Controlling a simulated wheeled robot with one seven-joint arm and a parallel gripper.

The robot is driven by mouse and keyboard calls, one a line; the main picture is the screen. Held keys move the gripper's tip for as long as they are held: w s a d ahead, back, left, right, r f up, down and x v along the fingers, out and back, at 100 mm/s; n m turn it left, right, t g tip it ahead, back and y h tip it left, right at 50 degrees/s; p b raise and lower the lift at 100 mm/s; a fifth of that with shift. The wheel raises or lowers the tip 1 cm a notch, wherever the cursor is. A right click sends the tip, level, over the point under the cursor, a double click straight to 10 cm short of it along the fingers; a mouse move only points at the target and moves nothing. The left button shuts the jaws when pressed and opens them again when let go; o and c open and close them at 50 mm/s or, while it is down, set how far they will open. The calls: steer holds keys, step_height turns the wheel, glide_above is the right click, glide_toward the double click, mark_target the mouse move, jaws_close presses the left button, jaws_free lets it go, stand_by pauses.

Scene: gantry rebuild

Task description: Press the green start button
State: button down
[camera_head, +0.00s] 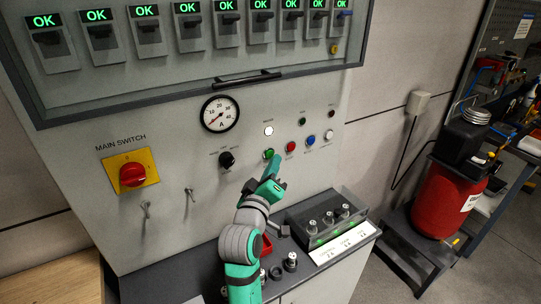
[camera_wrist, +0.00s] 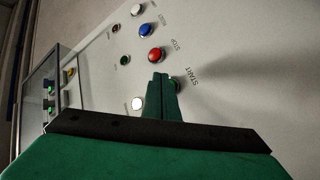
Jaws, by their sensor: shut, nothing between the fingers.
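The green start button (camera_head: 268,153) is on the upright grey panel, left-most in a row of coloured push buttons. In the wrist view the green button (camera_wrist: 175,83) shows beside the START label, partly hidden by my fingers. My gripper (camera_head: 274,161) is shut and empty, its fingertips right at the button. In the wrist view the closed fingertips (camera_wrist: 161,77) overlap the button's edge. I cannot tell whether they touch it.
A red stop button (camera_head: 291,146), a blue button (camera_head: 310,140) and a white button (camera_head: 329,134) continue the row to the right. A lit white lamp (camera_head: 268,131) is above. A black selector knob (camera_head: 226,159) is left. Below is a bench with a grey box (camera_head: 300,228).

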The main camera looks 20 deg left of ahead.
steer(key=shift+w+a, duration=0.2)
steer(key=shift+w+a, duration=0.25)
steer(key=shift+a, duration=0.1)
stand_by(0.9)
steer(key=shift+s+d, duration=0.55)
steer(key=shift+d, duration=0.1)
stand_by(0.3)
steer(key=s+d, duration=0.1)
steer(key=d, duration=0.1)
steer(key=s+d, duration=0.2)
stand_by(0.4)
stand_by(0.7)
